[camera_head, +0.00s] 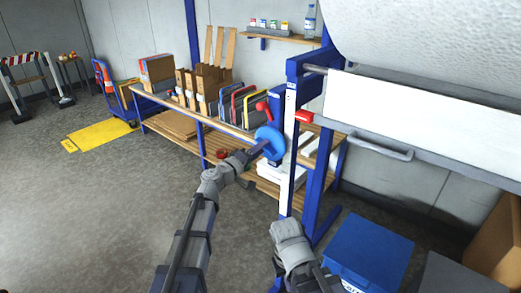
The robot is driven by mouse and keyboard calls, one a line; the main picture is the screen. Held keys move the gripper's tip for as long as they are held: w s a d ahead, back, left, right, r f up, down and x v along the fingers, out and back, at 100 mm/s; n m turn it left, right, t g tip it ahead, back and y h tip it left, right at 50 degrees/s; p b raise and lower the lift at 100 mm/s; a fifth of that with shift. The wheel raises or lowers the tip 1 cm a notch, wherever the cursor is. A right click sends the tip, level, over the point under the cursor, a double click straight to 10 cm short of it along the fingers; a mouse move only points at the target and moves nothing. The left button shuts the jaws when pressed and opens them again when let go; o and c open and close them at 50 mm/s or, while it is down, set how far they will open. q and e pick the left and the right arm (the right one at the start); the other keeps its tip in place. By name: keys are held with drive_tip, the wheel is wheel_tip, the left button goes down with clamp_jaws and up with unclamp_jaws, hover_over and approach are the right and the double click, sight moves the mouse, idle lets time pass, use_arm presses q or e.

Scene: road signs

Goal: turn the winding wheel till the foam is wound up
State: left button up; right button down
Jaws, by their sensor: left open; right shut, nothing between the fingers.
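The blue winding wheel (271,142) is on the blue frame, in the middle of the camera_head view. A red handle shows above it. My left gripper (259,149) is open at the wheel's left edge. I cannot tell whether it touches the wheel. My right gripper (284,229) is lower, in front of the frame's post, shut and empty; its fingertips are hard to make out. The large white foam roll (435,35) fills the upper right. A flat white sheet or panel (430,118) is below it; I cannot tell whether it is foam.
A grey bar handle (380,147) is under the white panel. A blue crate (368,252) stands on the floor at lower right. A wooden bench (205,117) with boards and coloured panels runs behind the wheel. The grey floor at left is clear up to a yellow mat (103,133).

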use_arm(q)
drive_tip(key=shift+c, duration=0.2)
clamp_jaws()
idle(0.4)
